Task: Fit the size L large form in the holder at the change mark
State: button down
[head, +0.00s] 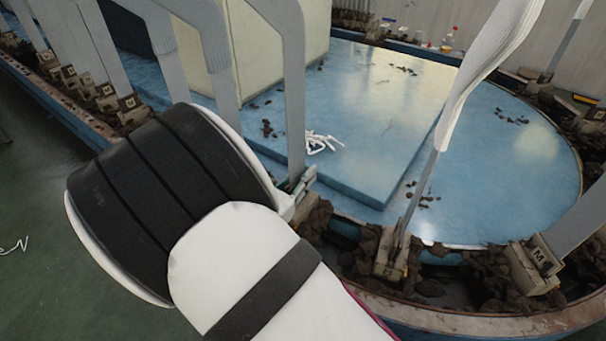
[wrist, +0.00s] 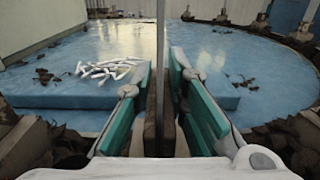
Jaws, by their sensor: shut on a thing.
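My gripper (head: 298,192) is shut on a flat grey form (head: 293,100), gripping it near its lower end. The form stands about upright, with its bent top leaving the head view. In the wrist view my gripper (wrist: 163,118) has green-padded fingers on either side of the form, seen edge-on as a thin grey strip (wrist: 160,55). No size letter shows on this form. My wrist and arm hide its foot in the head view, so I cannot tell whether it sits in a holder. I cannot make out a change mark.
A form wearing a white sock (head: 487,65) stands in a holder (head: 391,255) to the right. Another holder (head: 537,263), marked M, bears a grey form (head: 582,220). More forms line the left rim. White pieces (head: 320,142) lie on the blue table (head: 380,110) beside a cream block (head: 275,50).

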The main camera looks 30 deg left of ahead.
jog(key=shift+f+b, duration=0.5)
jog(key=shift+f, duration=0.35)
jog(key=c, duration=1.5)
grip_release()
jog(key=shift+f, duration=0.1)
jog(key=shift+s, duration=0.1)
jog(key=s, duration=0.8)
jog(key=s+a, duration=0.1)
jog(key=s, duration=0.2)
jog(key=shift+s, duration=0.4)
